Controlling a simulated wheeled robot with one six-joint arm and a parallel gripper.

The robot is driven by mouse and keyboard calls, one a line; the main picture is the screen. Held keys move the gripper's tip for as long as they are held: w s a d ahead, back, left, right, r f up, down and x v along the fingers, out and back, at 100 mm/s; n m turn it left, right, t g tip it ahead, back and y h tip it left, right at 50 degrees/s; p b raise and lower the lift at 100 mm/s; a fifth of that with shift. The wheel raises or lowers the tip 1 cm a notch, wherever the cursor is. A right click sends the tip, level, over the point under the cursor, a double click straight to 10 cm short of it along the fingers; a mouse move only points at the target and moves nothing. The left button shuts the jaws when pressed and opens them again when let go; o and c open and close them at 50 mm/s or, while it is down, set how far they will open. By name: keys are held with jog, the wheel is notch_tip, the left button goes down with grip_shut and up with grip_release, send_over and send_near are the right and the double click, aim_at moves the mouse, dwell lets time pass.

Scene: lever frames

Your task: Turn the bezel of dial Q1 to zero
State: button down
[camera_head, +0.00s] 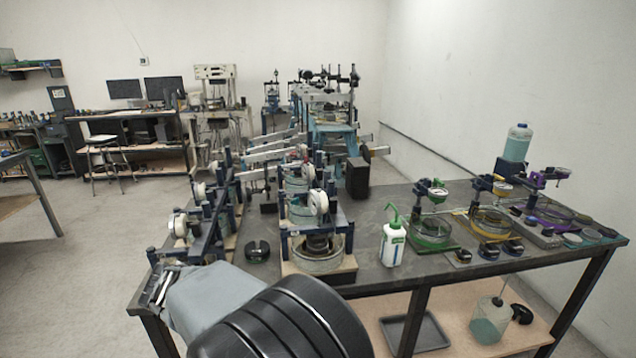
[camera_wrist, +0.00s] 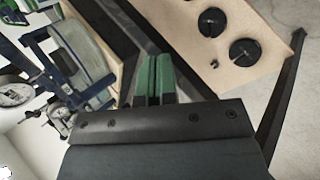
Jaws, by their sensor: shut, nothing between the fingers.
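Several white-faced dial gauges stand on frames on the bench. One (camera_head: 318,202) is at the front middle, and others (camera_head: 180,226) (camera_head: 199,191) are on the left row. No label is readable, so I cannot tell which is Q1. In the wrist view a round dial (camera_wrist: 14,90) shows at the left edge, with a smaller one (camera_wrist: 58,108) beside it. My gripper (camera_wrist: 156,62) shows there as two green fingers pressed together, with nothing between them. They are apart from the dials, which lie to their left.
The dark bench (camera_head: 365,262) carries a white wash bottle (camera_head: 393,240), a black ring-shaped part (camera_head: 257,250) and several glass dishes at the right. A lower wooden shelf (camera_wrist: 190,35) holds black discs (camera_wrist: 250,50). Open floor (camera_head: 75,285) lies to the left.

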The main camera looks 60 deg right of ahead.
jog(key=s+d+r+m+g+h+p, duration=0.2)
jog(key=d+r+m+g+h+p, duration=0.35)
jog(key=d+r, duration=0.95)
jog(key=shift+n+g+h, duration=0.55)
jog(key=shift+n+g, duration=0.1)
jog(key=shift+g, duration=0.3)
jog(key=p+x, duration=0.1)
jog(key=x, duration=0.4)
jog(key=shift+s+d+r, duration=0.15)
jog(key=shift+r, duration=0.05)
jog(key=shift+r, duration=0.2)
jog(key=shift+f+b, duration=0.75)
jog(key=shift+b, duration=1.65)
jog(key=shift+s+f+b, duration=0.25)
jog(key=shift+b, duration=0.3)
jog(key=shift+a+r, duration=0.1)
jog(key=shift+a, duration=0.15)
jog(key=shift+r+b+v, duration=0.2)
jog(key=shift+b+v, duration=0.2)
jog(key=shift+v, duration=2.3)
